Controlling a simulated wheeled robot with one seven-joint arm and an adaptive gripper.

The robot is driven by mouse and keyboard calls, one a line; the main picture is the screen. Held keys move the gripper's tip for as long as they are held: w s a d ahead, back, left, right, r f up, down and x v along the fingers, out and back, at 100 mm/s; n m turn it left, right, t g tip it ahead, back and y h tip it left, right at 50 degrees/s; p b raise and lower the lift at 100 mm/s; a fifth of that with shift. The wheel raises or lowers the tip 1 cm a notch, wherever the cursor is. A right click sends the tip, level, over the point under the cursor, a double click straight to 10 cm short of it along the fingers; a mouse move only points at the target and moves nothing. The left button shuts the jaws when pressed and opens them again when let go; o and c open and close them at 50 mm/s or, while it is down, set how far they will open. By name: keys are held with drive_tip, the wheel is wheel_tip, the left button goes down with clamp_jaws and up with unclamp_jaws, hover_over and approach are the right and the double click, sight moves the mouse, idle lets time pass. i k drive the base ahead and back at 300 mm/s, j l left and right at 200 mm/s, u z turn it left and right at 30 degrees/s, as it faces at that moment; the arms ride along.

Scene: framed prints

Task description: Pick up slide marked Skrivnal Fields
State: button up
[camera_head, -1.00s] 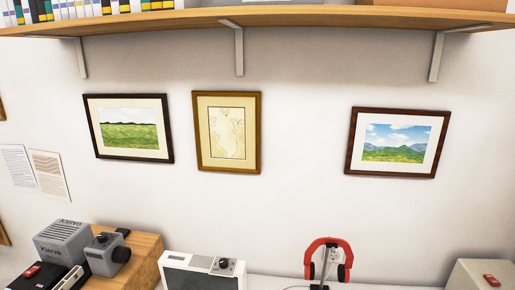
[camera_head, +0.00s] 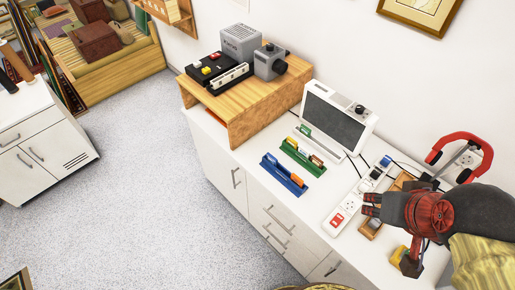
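No label reading Skrivnal Fields can be read in this view. Small coloured pieces sit in a blue holder (camera_head: 283,173) and a green holder (camera_head: 302,157) on the white cabinet top, and a green piece (camera_head: 304,130) stands by the white device behind them; I cannot tell which, if any, is the slide. My gripper (camera_head: 371,204) is at the right, over the cabinet top near a white power strip, apart from the holders. Its fingers are small and dark here, and I cannot tell whether they are open.
A white device with a dark screen (camera_head: 337,121) stands behind the holders. A wooden stand (camera_head: 240,124) bears grey and black devices at the left. A white power strip (camera_head: 347,207) and red headphones (camera_head: 461,147) are at the right. The grey floor (camera_head: 140,190) is clear.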

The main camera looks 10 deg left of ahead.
sight(290, 141)
drive_tip(key=u, duration=0.55)
drive_tip(key=i+j, duration=0.25)
drive_tip(key=j, duration=0.15)
drive_tip(key=i+j, duration=0.25)
drive_tip(key=j, duration=0.2)
drive_tip(key=i+j, duration=0.25)
drive_tip(key=j, duration=0.15)
drive_tip(key=z, duration=0.05)
